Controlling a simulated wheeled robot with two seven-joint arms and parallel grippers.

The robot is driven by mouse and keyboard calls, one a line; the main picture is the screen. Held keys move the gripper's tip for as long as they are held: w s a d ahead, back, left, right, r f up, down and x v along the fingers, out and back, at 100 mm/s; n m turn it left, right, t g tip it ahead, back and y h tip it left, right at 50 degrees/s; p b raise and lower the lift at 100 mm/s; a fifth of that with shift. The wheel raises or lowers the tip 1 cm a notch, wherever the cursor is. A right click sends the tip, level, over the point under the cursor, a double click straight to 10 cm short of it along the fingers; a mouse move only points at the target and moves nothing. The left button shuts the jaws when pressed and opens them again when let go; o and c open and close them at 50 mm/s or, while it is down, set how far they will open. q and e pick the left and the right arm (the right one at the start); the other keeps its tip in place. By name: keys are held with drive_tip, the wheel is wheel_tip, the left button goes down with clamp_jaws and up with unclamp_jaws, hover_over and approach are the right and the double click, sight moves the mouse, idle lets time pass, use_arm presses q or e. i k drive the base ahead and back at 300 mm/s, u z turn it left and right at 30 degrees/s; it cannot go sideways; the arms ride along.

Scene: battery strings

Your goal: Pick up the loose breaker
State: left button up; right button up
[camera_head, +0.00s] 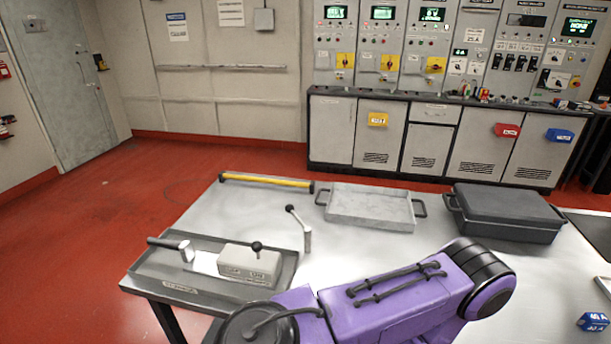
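A pale grey block with a black ball-knob lever on top, which looks like the loose breaker (248,268), lies in a shallow grey tray (165,287) at the table's near left corner. Its front carries small lettering that I cannot read. A purple arm link of mine crosses the bottom middle of the view, to the right of the block and apart from it in the picture. Neither of my grippers shows.
A black-handled tool (172,247) lies left of the block. A crank handle (306,235), yellow bar (266,181), metal tray (369,207) and black case (506,211) are on the table (217,213). A blue object (592,321) sits bottom right. Cabinets (430,148) stand behind.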

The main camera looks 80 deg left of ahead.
sight(235, 263)
drive_tip(key=z, duration=0.2)
drive_tip(key=k, duration=1.3)
drive_tip(key=u, duration=0.95)
